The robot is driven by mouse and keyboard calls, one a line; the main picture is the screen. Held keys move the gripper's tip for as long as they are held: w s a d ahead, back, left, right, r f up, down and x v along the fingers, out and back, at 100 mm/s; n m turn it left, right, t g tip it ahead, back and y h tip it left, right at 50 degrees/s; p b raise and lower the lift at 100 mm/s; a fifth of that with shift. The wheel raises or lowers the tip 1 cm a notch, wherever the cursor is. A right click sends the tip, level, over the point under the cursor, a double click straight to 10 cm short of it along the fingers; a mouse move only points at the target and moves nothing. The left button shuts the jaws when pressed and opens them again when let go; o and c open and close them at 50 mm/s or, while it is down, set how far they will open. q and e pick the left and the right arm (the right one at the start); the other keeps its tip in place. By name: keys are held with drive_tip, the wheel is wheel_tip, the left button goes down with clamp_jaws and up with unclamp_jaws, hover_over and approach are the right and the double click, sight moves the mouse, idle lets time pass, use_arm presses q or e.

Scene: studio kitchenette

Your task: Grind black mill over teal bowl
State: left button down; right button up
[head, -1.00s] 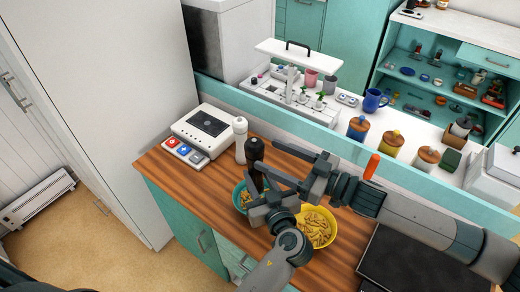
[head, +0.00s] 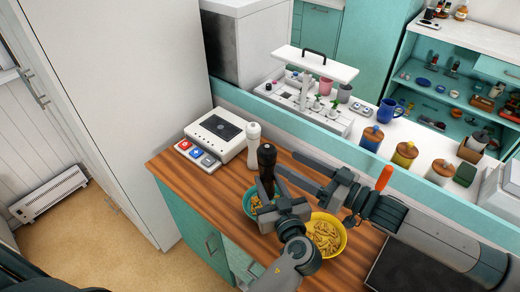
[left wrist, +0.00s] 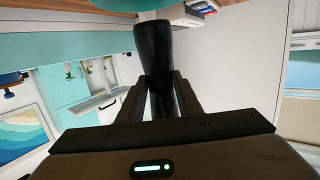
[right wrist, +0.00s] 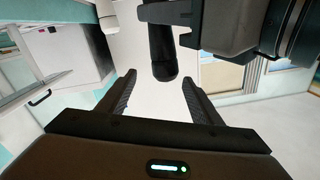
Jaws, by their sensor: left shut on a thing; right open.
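The black mill (head: 267,158) stands upright over the teal bowl (head: 247,203), which holds pasta-like pieces and is partly hidden by my left gripper. My left gripper (head: 268,208) is shut on the lower part of the mill. In the left wrist view the mill (left wrist: 153,50) sits between its fingers, with a teal rim (left wrist: 150,4) at the top edge. My right gripper (head: 285,165) is open beside the mill's upper part, its fingers pointing at it. In the right wrist view the mill's end (right wrist: 164,65) lies ahead of the open fingers (right wrist: 158,90), not between them.
A white mill (head: 253,147) stands close behind the black one. A yellow bowl (head: 343,240) of pasta is at the right, under my arms. The wooden counter's left front (head: 195,182) is clear.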

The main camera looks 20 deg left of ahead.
sight(267, 154)
drive_tip(key=m, duration=3.2)
drive_tip(key=shift+s+f, duration=0.1)
drive_tip(key=shift+s, duration=0.3)
drive_tip(key=shift+a, duration=0.15)
drive_tip(key=x, duration=1.1)
drive_tip(key=shift+a, duration=0.45)
